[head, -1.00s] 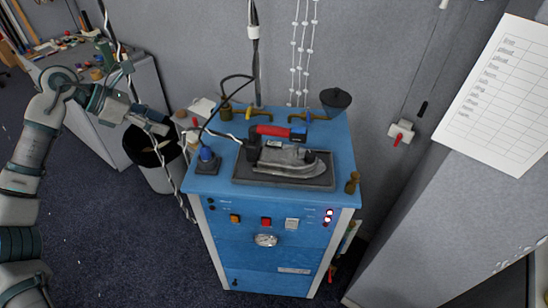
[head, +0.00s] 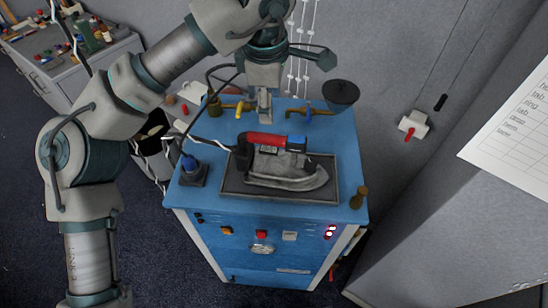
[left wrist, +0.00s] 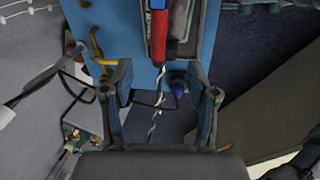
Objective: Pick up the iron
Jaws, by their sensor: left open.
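The iron (head: 290,178) has a grey metal body and a red handle with a blue end. It lies flat on a dark rectangular pad (head: 232,184) on top of a blue cabinet (head: 340,150). My left gripper (head: 264,104) points down above the rear of the cabinet, behind the iron in the head view. In the left wrist view my left gripper (left wrist: 163,88) has its fingers spread with nothing held. The iron's red handle (left wrist: 160,25) shows beyond the fingertips at the top of that view. My right gripper is not in view.
Brass valves (head: 308,112) and a dark funnel (head: 341,93) stand at the cabinet's rear. A blue-capped fitting (head: 191,168) sits at its left, with cables nearby. A small brass piece (head: 358,198) stands at the right edge. A cluttered grey cabinet (head: 70,72) is at the back left.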

